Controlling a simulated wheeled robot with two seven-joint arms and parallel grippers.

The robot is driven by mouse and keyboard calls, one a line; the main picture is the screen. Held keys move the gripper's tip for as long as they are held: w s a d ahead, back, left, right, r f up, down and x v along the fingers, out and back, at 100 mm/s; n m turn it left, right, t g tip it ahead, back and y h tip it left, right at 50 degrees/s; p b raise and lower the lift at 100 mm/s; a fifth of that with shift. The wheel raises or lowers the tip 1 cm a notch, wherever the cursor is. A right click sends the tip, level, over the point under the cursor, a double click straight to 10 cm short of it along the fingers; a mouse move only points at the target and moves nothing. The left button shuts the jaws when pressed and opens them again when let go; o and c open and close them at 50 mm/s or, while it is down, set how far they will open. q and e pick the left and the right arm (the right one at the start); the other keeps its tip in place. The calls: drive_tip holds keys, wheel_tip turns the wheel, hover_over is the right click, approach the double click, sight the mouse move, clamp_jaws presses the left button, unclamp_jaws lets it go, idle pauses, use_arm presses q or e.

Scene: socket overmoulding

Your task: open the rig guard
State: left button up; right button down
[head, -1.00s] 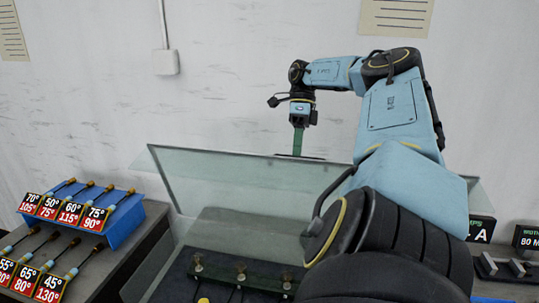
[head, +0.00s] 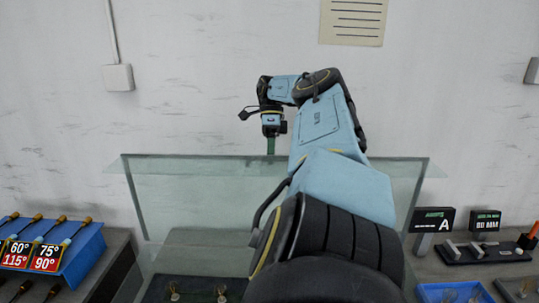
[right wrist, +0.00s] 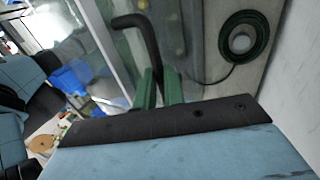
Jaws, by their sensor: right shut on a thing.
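The rig guard (head: 200,200) is a clear glass-panelled cover in the middle of the head view, standing up with its top edge roughly level. My right gripper (head: 271,146) is at the far side of the guard's top edge, its green fingers pointing down. In the right wrist view the green fingers (right wrist: 159,88) are close together at the lower end of a black bent handle bar (right wrist: 143,35), shut on it. The exact contact is partly hidden by the gripper body. My right arm covers part of the guard's right side. My left gripper is not in view.
A blue rack (head: 85,252) with angle-labelled tools stands at the left. At the right are an A sign (head: 434,219), another sign (head: 485,221) and a dark fixture (head: 480,251). A wall (head: 200,60) is close behind. A green coil (right wrist: 245,38) lies near the handle.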

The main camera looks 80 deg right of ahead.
drive_tip(key=shift+a+f, duration=0.1)
drive_tip(key=shift+f, duration=0.3)
drive_tip(key=c, duration=1.7)
unclamp_jaws()
drive_tip(key=shift+c, duration=0.2)
drive_tip(key=shift+o, duration=1.3)
drive_tip(key=shift+d, duration=0.3)
wheel_tip(320, 180, up, 10)
drive_tip(key=p, duration=0.2)
drive_tip(key=shift+a+r, duration=0.15)
